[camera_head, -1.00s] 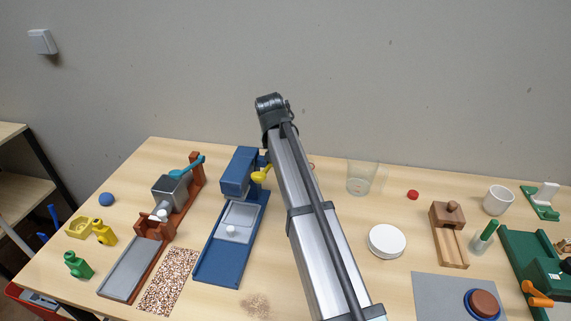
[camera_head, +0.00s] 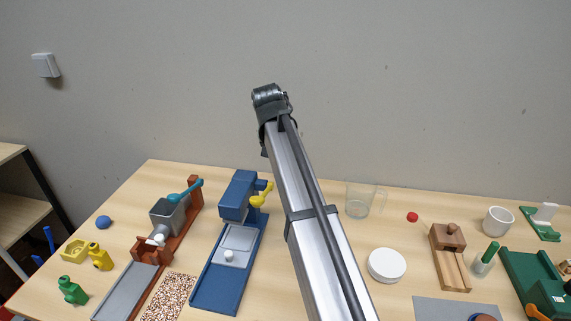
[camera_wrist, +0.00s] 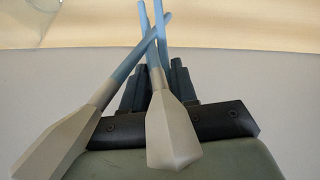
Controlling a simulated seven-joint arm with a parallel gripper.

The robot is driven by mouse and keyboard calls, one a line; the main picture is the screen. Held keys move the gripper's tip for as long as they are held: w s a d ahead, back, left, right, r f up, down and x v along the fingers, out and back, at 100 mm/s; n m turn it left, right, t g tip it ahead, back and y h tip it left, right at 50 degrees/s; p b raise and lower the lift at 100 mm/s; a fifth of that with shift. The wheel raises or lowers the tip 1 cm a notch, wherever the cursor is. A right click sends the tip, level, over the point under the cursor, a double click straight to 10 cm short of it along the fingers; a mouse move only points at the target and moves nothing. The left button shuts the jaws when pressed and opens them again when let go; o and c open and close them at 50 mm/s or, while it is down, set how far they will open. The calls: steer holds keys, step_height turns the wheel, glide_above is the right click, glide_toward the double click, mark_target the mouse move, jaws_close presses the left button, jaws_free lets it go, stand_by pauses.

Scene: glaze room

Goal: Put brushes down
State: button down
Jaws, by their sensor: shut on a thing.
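Each has a blue handle and a grey-beige angular head. One brush (camera_wrist: 172,130) has its head toward the lower middle; the other brush (camera_wrist: 62,135) slants with its head at lower left. My gripper is shut on them. In the head view my arm hides the gripper and the brushes.
A blue press (camera_head: 225,270) and a brown-red one (camera_head: 180,222) stand left.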

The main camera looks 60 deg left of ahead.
steer(key=r, duration=0.4)
steer(key=w+r, duration=0.1)
steer(key=r, duration=0.2)
steer(key=shift+d, duration=0.3)
steer(key=w+d+m, duration=0.1)
steer(key=w+d, duration=3.4)
steer(key=w, duration=0.2)
step_height(320, 180, down, 15)
steer(key=shift+w+a+t+h, duration=0.15)
steer(key=shift+a+t+h, duration=0.15)
steer(key=shift+a, duration=0.05)
steer(key=shift+f, duration=0.2)
steer(key=c, duration=0.9)
jaws_free()
